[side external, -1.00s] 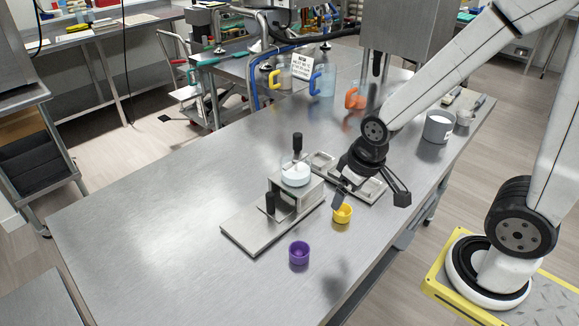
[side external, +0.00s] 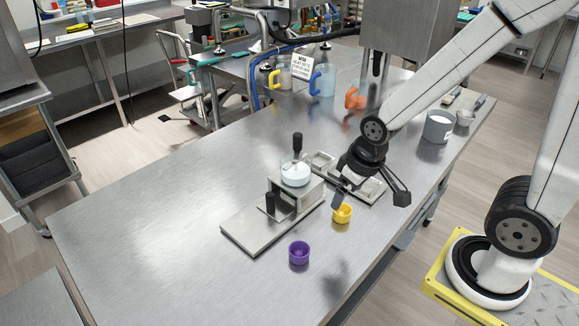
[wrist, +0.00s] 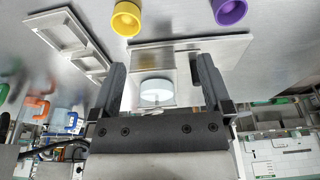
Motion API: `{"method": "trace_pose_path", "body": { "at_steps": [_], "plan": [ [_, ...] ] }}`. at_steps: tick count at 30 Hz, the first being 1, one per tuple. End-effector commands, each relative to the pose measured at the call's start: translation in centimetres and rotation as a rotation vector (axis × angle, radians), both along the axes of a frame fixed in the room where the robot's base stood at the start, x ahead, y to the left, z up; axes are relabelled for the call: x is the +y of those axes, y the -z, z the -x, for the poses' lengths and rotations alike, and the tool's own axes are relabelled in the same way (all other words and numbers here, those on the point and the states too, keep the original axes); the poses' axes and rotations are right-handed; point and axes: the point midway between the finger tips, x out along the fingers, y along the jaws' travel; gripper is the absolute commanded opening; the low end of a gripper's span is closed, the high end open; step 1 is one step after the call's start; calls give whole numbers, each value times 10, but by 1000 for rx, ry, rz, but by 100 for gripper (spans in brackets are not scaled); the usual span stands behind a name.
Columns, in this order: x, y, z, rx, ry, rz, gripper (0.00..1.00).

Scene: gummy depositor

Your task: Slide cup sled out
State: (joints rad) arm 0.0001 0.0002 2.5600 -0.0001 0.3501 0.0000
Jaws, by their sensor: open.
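The depositor (side external: 298,188) stands on a flat metal base plate (side external: 244,230), with a white round hopper (side external: 295,174) and an upright black handle (side external: 298,144) on top. A black knob (side external: 270,203) stands upright low at its left side, apparently the cup sled's handle; the sled itself is hard to make out. My gripper (side external: 370,197) is open and empty, just right of the depositor. In the wrist view, the white hopper (wrist: 156,92) shows between the spread fingers of my gripper (wrist: 161,68), and the base plate (wrist: 226,50) lies beyond. I cannot tell whether anything touches.
A yellow cup (side external: 343,213) stands close by the depositor, below my gripper in the picture. A purple cup (side external: 299,253) stands nearer the front edge. A metal tray (side external: 371,190) lies behind my gripper. Jugs with coloured handles stand at the back. The table's left is clear.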

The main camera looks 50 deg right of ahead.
Motion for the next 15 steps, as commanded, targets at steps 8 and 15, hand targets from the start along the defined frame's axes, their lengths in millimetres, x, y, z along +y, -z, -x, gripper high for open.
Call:
{"method": "trace_pose_path", "body": {
  "at_steps": [8,15],
  "plan": [
    [0,-6,-1,-4,0,0,67],
    [0,-27,-1,-6,0,0,67]
  ]
}}
